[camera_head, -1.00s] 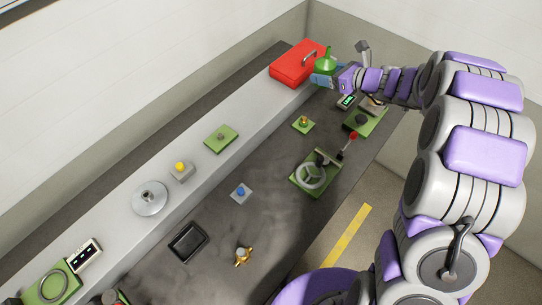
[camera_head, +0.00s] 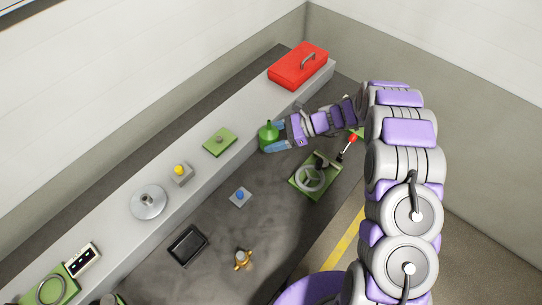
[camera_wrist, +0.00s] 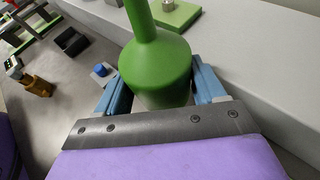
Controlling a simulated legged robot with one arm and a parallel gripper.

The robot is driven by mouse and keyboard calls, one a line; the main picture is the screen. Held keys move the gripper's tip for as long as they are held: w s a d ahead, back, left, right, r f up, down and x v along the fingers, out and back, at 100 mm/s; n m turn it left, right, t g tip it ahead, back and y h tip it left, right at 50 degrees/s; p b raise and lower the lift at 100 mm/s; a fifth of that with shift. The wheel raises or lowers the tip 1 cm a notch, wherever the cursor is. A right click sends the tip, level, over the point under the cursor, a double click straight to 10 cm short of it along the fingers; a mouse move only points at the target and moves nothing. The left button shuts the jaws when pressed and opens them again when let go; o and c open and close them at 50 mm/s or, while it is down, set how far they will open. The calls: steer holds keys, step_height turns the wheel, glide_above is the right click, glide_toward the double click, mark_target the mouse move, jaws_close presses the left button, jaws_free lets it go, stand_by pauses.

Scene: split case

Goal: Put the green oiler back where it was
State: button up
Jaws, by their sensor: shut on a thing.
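The green oiler (camera_head: 268,135) is a rounded can with a narrow neck, held roughly upright at the front edge of the raised grey ledge. My gripper (camera_head: 274,147) has its blue fingers on both sides of the oiler's body. In the wrist view the oiler (camera_wrist: 156,62) fills the middle between the two blue fingers of my gripper (camera_wrist: 162,92). The oiler's underside is hidden, so I cannot tell whether it touches a surface.
The red toolbox (camera_head: 299,66) stands at the ledge's far end. A green plate with a knob (camera_head: 220,141) and a yellow button box (camera_head: 180,172) sit on the ledge (camera_head: 128,172). Below are a blue button (camera_head: 240,195), a handwheel (camera_head: 312,178), a black tray (camera_head: 187,245) and a brass valve (camera_head: 243,259).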

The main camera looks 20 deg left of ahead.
step_height(320, 180, down, 9)
steer(key=shift+w+f+b, duration=0.1)
steer(key=shift+f+b, duration=0.05)
steer(key=shift+b, duration=0.65)
steer(key=o, duration=1.2)
steer(key=shift+d, duration=0.1)
steer(key=p+v, duration=0.2)
steer(key=v, duration=1)
